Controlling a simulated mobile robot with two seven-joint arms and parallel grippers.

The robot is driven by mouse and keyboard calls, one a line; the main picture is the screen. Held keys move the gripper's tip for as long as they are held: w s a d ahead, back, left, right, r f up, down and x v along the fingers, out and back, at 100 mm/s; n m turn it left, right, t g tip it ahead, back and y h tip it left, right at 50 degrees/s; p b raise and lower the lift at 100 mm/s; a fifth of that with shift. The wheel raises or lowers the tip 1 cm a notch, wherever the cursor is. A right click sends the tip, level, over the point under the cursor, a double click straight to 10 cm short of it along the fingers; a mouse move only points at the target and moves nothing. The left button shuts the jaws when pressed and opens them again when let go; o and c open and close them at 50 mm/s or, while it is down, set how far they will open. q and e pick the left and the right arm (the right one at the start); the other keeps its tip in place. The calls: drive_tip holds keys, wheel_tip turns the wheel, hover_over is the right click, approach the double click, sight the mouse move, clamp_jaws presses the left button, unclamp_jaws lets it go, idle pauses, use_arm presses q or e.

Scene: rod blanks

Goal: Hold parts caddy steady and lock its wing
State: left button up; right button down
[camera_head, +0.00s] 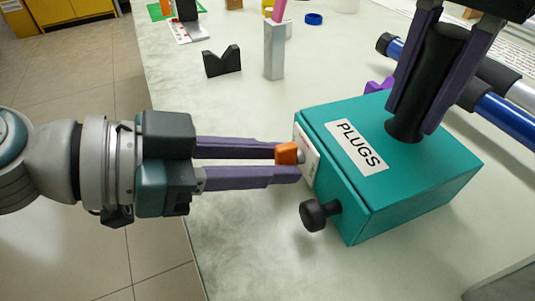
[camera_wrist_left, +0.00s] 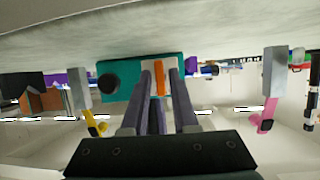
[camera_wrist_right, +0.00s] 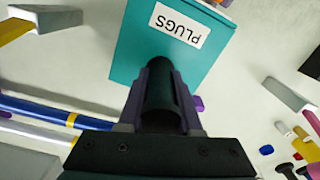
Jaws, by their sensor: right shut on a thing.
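The parts caddy is a teal box (camera_head: 430,190) labelled PLUGS, standing on the table; it also shows in the right wrist view (camera_wrist_right: 135,50). My right gripper (camera_head: 415,120) is shut on the black post (camera_head: 405,132) on its top. The orange wing (camera_head: 287,153) sits at a white plate (camera_head: 307,155) on the caddy's left side. My left gripper (camera_head: 292,163) is open, its fingertips close to the plate. In the left wrist view the orange wing (camera_wrist_left: 160,78) stands upright between the two fingers, with gaps beside it.
A black knob (camera_head: 314,215) sticks out of the caddy's near left side. Blue rods (camera_head: 505,120) lie behind the caddy at the right. A black V-block (camera_head: 222,61) and a grey block (camera_head: 274,50) stand further back. The table is clear at the front left.

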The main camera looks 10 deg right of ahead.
use_arm(q)
drive_tip(key=shift+o, duration=1)
drive_tip(key=shift+a, duration=0.1)
drive_tip(key=v, duration=1.1)
drive_tip(key=shift+a+r, duration=0.15)
drive_tip(key=shift+a, duration=0.2)
drive_tip(key=shift+s, duration=0.1)
use_arm(e)
drive_tip(key=c, duration=0.5)
unclamp_jaws()
